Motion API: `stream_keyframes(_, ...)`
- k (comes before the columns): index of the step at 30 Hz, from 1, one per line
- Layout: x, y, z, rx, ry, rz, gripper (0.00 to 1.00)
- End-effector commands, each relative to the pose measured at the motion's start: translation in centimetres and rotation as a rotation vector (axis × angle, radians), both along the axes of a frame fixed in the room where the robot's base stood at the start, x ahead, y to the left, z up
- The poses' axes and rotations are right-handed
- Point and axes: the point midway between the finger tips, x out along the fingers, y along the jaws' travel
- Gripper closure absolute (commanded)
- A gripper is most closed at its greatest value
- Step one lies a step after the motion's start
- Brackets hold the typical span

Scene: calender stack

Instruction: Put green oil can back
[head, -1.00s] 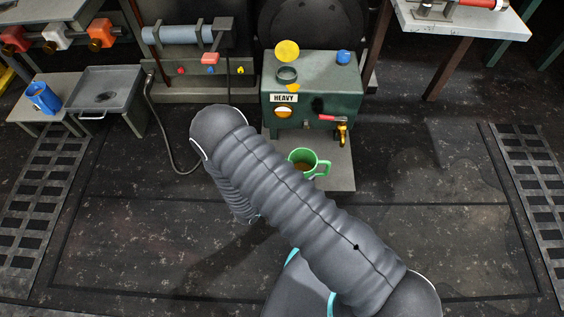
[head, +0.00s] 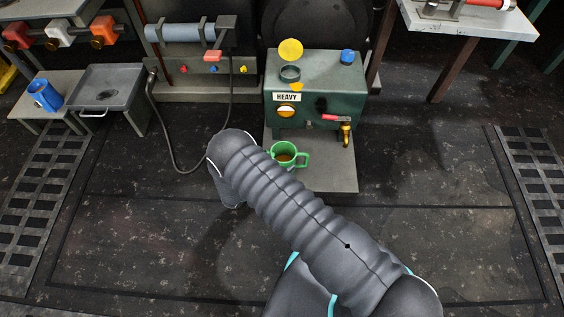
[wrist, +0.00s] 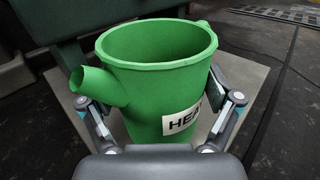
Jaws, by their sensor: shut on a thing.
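The green oil can (head: 285,155) is in front of the green machine in the head view, over the left part of the grey plate (head: 335,178). Something brownish shows inside it. In the wrist view the can (wrist: 155,75) is upright and large, with a spout at left, a part jutting out at the upper right and a white label partly reading "HEA". My gripper (wrist: 158,103) is shut on the can, one finger on each side. In the head view my arm hides the gripper. I cannot tell whether the can's base touches the plate.
The green machine (head: 320,85) labelled HEAVY stands behind the plate, with a brass tap (head: 346,134) and red lever at its front right. A dark hose (head: 180,165) hangs at left. A blue can (head: 44,96) stands on a low table at far left. The floor at right is clear.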

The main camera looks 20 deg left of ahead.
Motion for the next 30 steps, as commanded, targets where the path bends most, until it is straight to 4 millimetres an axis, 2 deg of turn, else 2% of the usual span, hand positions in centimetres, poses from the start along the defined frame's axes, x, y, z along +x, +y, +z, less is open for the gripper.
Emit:
stream_keyframes(3,0.0,-0.1,-1.5,-0.001,0.0,0.0,0.75)
stream_keyframes(16,0.0,0.0,-2.1,0.0,-0.001,0.0,0.75)
stream_keyframes(17,0.0,0.0,-2.0,0.0,0.0,0.0,0.06)
stream_keyframes(18,0.0,0.0,-2.0,0.0,0.0,0.0,0.0)
stream_keyframes(30,0.0,0.0,-1.7,0.001,-0.001,0.0,0.0)
